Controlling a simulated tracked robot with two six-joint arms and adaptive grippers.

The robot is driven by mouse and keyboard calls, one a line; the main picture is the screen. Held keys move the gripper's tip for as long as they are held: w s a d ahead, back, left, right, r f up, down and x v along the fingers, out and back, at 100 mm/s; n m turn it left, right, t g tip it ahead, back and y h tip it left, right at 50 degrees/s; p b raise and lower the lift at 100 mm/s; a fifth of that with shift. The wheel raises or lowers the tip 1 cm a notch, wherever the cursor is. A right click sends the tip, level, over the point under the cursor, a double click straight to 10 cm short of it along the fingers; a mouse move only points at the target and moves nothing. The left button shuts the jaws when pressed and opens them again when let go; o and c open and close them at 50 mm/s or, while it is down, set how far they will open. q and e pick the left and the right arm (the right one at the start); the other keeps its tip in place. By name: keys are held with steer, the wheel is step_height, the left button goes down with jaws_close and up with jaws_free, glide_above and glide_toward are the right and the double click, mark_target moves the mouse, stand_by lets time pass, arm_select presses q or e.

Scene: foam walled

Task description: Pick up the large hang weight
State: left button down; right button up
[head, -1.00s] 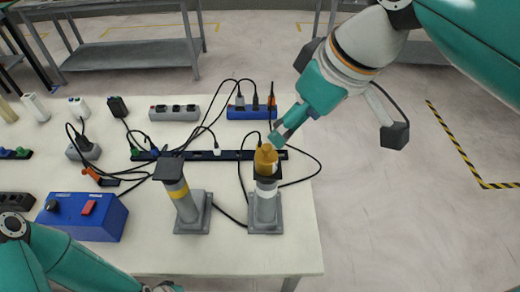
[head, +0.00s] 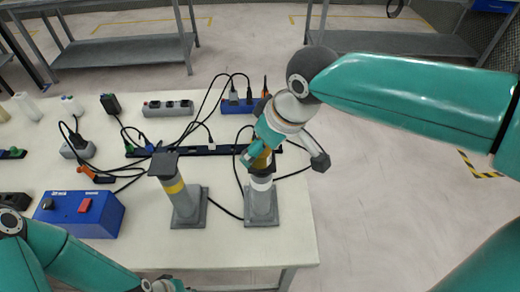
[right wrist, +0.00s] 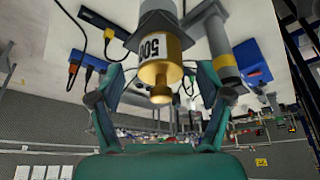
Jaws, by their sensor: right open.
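The large hang weight is a brass cylinder with a knob and a white label reading "500" in the right wrist view (right wrist: 158,68). In the head view the weight (head: 262,162) stands on top of the grey stand with a white band (head: 262,200), partly hidden by my right gripper. My right gripper (head: 256,151) is open, close to the weight. In the right wrist view its fingers (right wrist: 160,82) are on either side of the weight, with gaps visible. My left gripper (head: 163,284) shows only in part at the bottom edge; its jaws are not clear.
A second grey stand with a yellow band (head: 181,195) is left of the weight's stand. A blue box (head: 80,215), power strips (head: 168,108) and black cables lie on the white table (head: 240,255). The right table edge is close to the weight's stand.

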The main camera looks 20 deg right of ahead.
steer(key=shift+x, duration=1)
steer(key=shift+r, duration=0.1)
steer(key=shift+c, duration=0.2)
jaws_close()
